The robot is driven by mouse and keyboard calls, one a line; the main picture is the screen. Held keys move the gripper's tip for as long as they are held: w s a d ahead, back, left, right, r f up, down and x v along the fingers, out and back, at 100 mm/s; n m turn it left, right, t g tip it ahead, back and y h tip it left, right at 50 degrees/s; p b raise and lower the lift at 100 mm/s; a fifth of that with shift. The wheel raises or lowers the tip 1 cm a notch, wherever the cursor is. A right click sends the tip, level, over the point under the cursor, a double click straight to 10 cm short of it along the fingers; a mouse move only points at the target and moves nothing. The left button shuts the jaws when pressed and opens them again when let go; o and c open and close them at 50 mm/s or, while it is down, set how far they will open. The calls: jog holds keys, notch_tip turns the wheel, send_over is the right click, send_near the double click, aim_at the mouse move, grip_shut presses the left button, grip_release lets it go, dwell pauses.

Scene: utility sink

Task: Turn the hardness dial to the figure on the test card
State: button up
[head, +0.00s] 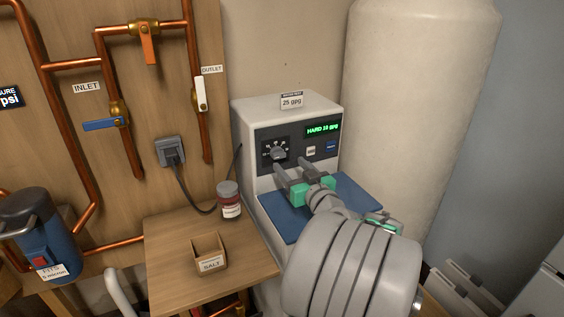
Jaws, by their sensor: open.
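The hardness dial (277,151) is a grey knob on a dark scale plate, on the left of the control panel of the white softener unit (243,145). The green display (323,128) beside it reads "HARD 10 gpg". The test card (291,101) stands on top of the unit and reads "25 gpg". My gripper (291,164) is in front of the panel, with its two grey fingers spread apart and nothing between them. The left fingertip is just below the dial and the right one is to its right. I cannot tell whether the left finger touches the dial.
A white button (311,150) and a blue button (330,146) are right of the dial. A blue lid (355,193) juts out below the panel. A wooden table (170,254) on the left holds a jar (229,200) and a SALT box (209,256). A large tank (420,90) stands behind.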

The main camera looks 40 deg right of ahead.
aim_at(280, 156)
jog(key=x, duration=0.6)
jog(key=shift+p, duration=0.4)
jog(key=shift+c, duration=0.5)
grip_shut()
